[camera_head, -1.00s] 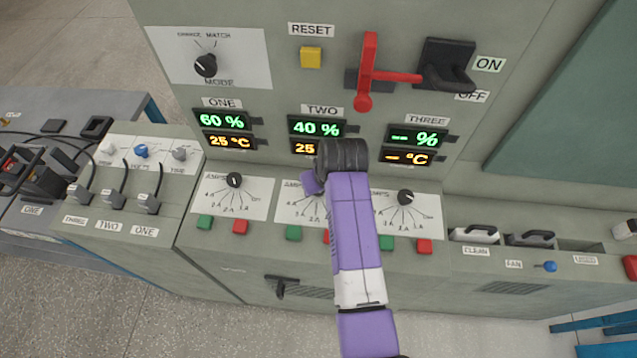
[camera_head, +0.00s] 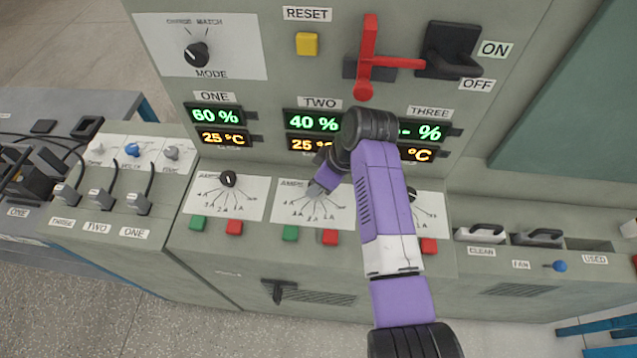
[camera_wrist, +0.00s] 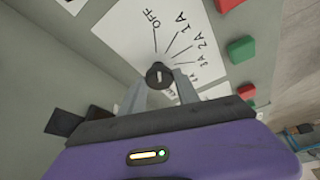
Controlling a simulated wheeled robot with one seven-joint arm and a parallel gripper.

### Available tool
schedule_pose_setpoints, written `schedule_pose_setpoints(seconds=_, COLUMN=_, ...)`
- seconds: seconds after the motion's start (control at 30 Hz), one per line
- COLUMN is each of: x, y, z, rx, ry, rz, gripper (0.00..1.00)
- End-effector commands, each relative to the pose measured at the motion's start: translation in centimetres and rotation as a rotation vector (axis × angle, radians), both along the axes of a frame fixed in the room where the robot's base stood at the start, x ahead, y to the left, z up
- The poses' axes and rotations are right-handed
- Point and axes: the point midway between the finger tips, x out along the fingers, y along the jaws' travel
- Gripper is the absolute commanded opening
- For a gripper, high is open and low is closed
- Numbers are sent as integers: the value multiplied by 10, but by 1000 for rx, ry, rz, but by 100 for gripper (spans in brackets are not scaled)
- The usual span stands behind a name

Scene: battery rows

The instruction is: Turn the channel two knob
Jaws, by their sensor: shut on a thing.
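The channel two knob (camera_wrist: 159,74) is a dark round knob with a pale mark on its face, in the middle of a white dial plate (camera_wrist: 118,38) marked OFF and 1 A upward. My gripper (camera_wrist: 160,86) has a finger on each side of the knob and is shut on it. Where the knob's mark points is hard to tell. In the head view my gripper (camera_head: 318,188) is at the channel two dial plate (camera_head: 290,211), below the TWO displays (camera_head: 313,122) reading 40 % and 25 °C. My wrist hides the knob there.
A green button (camera_head: 291,233) and a red button (camera_head: 330,237) sit below the dial. A red lever (camera_head: 369,55) sticks out above.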

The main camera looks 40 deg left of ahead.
Motion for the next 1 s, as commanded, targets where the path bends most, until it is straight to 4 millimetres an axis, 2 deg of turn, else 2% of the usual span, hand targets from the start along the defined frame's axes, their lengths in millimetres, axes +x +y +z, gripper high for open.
schedule_pose_setpoints(seconds=0.47, x=0, y=0, z=0, rx=-1, ry=-1, rz=13, gripper=0)
schedule_pose_setpoints(seconds=0.5, x=0, y=0, z=0, rx=-1, ry=-1, rz=13, gripper=43)
schedule_pose_setpoints(seconds=0.57, x=0, y=0, z=0, rx=0, ry=-1, rz=13, gripper=55)
schedule_pose_setpoints(seconds=0.6, x=0, y=0, z=0, rx=0, ry=-1, rz=13, gripper=59)
schedule_pose_setpoints(seconds=1.0, x=1, y=-2, z=4, rx=1, ry=-1, rz=11, gripper=59)
